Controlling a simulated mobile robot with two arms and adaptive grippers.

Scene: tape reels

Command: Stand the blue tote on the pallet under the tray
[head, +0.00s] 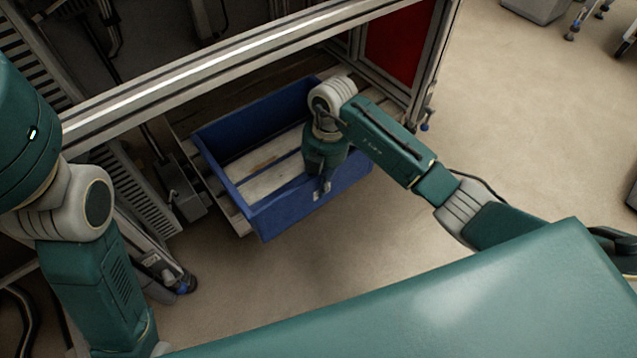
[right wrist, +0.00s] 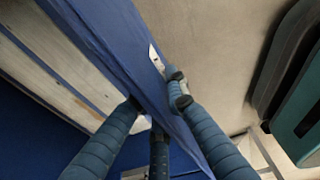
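The blue tote (head: 285,213) is upright under the front rail of a metal frame, its near side out in front of the rail. Pale planks show within its walls; I cannot tell whether they lie in it. The wooden pallet (head: 236,218) shows at the tote's left edge. My right gripper (head: 321,192) is at the tote's near wall. In the right wrist view its fingers (right wrist: 156,98) lie on both sides of the blue wall (right wrist: 118,38) and appear closed on it. My left arm is at the left; its gripper is out of view. I cannot make out the tray.
The metal rail (head: 215,75) crosses above the back of the tote. A red panel (head: 398,42) and a post stand to the right. A grey box (head: 181,192) is close to the tote's left.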

